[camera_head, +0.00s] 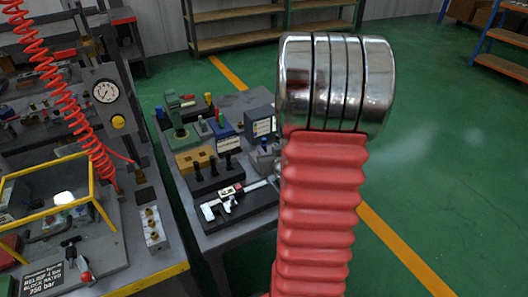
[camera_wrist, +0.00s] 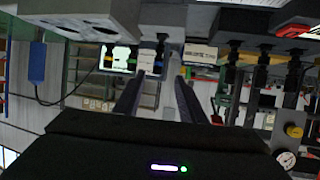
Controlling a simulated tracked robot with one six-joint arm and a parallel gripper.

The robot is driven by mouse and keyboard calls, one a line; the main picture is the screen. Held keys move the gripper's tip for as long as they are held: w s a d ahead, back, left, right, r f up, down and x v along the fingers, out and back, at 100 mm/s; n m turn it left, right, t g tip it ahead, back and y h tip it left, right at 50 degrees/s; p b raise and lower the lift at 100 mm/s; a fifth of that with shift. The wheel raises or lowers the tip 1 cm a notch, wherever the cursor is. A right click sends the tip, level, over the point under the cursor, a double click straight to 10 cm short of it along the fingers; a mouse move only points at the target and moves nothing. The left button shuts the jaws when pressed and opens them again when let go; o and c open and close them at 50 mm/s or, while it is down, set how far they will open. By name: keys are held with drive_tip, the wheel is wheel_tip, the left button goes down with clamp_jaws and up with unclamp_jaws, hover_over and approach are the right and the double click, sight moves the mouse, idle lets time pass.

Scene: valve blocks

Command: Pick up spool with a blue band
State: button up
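In the wrist view, which looks upside down, my gripper (camera_wrist: 158,82) has its two dark fingers apart, with a gap between them. A slim dark upright piece (camera_wrist: 160,48) shows beyond the gap, with a small bluish patch near it; I cannot tell whether this is the blue-banded spool. Several black spool-like pieces (camera_wrist: 235,52) stand to the right in this view. In the head view, black pieces (camera_head: 212,163) stand in a dark block on the bench; no blue band can be made out on them. My arm hides my gripper there.
The grey bench (camera_head: 208,240) carries a caliper (camera_head: 232,199) on a dark base, a tan block (camera_head: 194,159), a blue box (camera_head: 227,137) and a green device (camera_head: 181,122). A left bench holds a gauge (camera_head: 105,91) and a yellow-framed guard (camera_head: 48,206). Green floor is clear at right.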

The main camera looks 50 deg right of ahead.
sight(264, 143)
drive_tip(key=x, duration=0.6)
drive_tip(key=shift+w+d+f, duration=0.15)
drive_tip(key=shift+w+f, duration=0.05)
drive_tip(key=shift+w, duration=0.1)
drive_tip(key=shift+w+d, duration=0.15)
drive_tip(key=shift+w, duration=0.05)
drive_tip(key=shift+x, duration=2.65)
drive_tip(key=shift+s+d, duration=0.1)
drive_tip(key=shift+d, duration=0.05)
clamp_jaws()
